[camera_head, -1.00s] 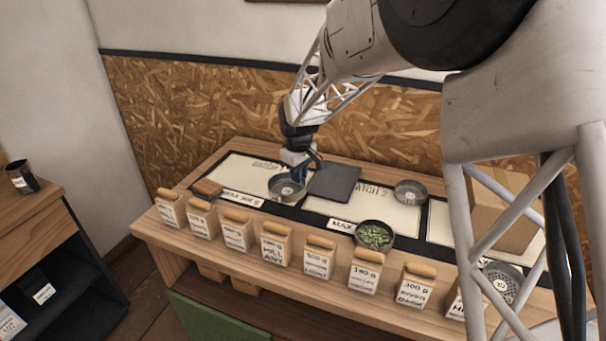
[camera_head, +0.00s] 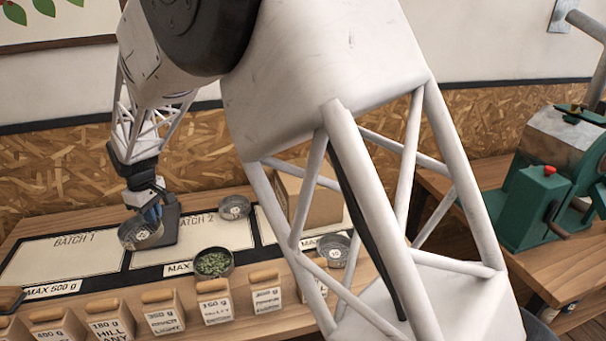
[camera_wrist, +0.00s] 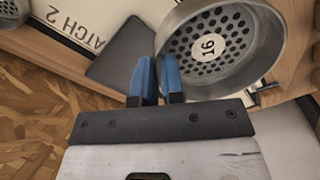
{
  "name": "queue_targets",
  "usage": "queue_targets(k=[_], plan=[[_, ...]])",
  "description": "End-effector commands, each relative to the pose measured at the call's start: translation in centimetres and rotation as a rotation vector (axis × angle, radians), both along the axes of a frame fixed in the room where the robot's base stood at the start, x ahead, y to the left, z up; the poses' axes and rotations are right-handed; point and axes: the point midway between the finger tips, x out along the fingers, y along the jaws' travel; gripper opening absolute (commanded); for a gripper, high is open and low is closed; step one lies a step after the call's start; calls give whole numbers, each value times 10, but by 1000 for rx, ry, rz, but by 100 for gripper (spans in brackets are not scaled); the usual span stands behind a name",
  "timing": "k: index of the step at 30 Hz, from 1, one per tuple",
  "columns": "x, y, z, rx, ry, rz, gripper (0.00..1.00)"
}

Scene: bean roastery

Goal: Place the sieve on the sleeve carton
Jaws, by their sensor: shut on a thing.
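My gripper (camera_head: 152,212) is shut on the rim of a round metal sieve (camera_head: 140,234) with a perforated bottom. The sieve looks tilted and held just above the mats near Batch 1, left of a dark square pad. In the wrist view my blue fingers (camera_wrist: 159,82) pinch the left wall of the sieve (camera_wrist: 235,65), whose label reads 16. A plain brown cardboard box (camera_head: 322,203), apparently the sleeve carton, stands at the right of the bench. My arm's struts hide part of it.
The dark pad (camera_head: 168,230) lies by the gripper. Other metal sieves sit near Batch 2 (camera_head: 234,205) and in front of the carton (camera_head: 335,252). A dish of green beans (camera_head: 213,263) and several labelled bins (camera_head: 165,313) line the front. A green machine (camera_head: 545,205) stands far right.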

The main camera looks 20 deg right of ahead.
Motion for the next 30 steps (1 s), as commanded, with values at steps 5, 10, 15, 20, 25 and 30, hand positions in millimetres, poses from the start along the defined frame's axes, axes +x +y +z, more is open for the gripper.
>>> queue_targets(k=[5,10,15,20,25,30], plan=[[10,-51,10,2,0,-105,0],[16,-97,18,5,1,-204,0],[18,-143,26,6,3,-302,0],[18,-185,34,7,4,-395,0],[15,-230,41,10,5,-492,0],[9,-273,48,12,5,-590,0]])
